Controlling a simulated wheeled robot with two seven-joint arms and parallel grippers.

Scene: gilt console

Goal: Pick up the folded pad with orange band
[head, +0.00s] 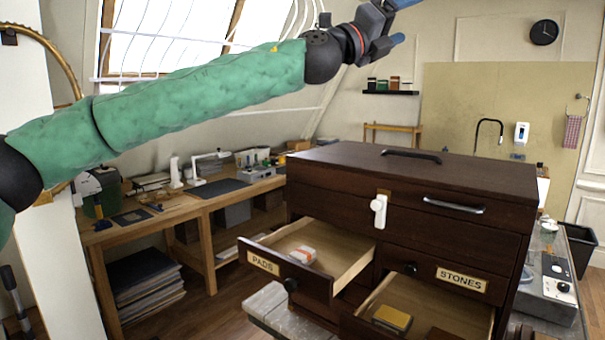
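The folded pad with orange band (302,254) lies in the open drawer labelled PADS (262,262). The pad is whitish with an orange band and sits near the drawer's front, clear of the walls. My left gripper (395,25) is raised at the top of the head view, well above and away from the drawer. Its fingers have blue tips and run partly past the top edge, so its opening is unclear. I see nothing held in it. My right gripper is not in view.
The dark wooden chest (345,165) has another open drawer (452,312) at lower right, holding a yellow-topped block (392,319). A closed drawer labelled STONES (461,279) is above it. A workbench (200,205) stands behind left. The air above the PADS drawer is clear.

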